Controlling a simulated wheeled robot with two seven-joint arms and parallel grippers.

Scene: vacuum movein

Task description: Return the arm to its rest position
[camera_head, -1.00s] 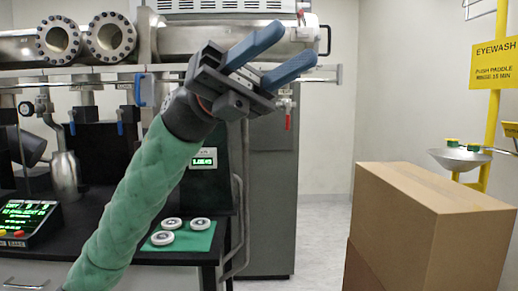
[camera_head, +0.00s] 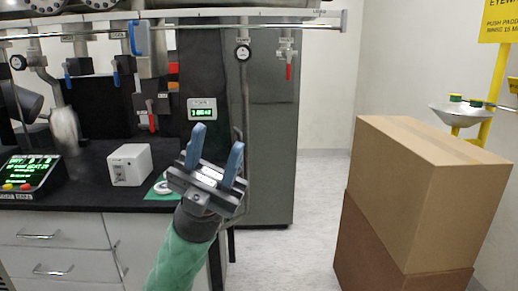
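My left gripper (camera_head: 217,145) shows in the head view in front of the right end of the black bench. Its two blue fingers point up and stand apart with nothing between them. My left arm, in a green sleeve, comes up from the bottom of the picture. My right gripper is not in view.
The black bench (camera_head: 85,180) holds a white box (camera_head: 130,165), a display unit with green text (camera_head: 28,172) and a green mat (camera_head: 158,188) mostly hidden by my gripper. Stacked cardboard boxes (camera_head: 430,190) stand at right. Clear floor (camera_head: 305,215) lies between bench and boxes.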

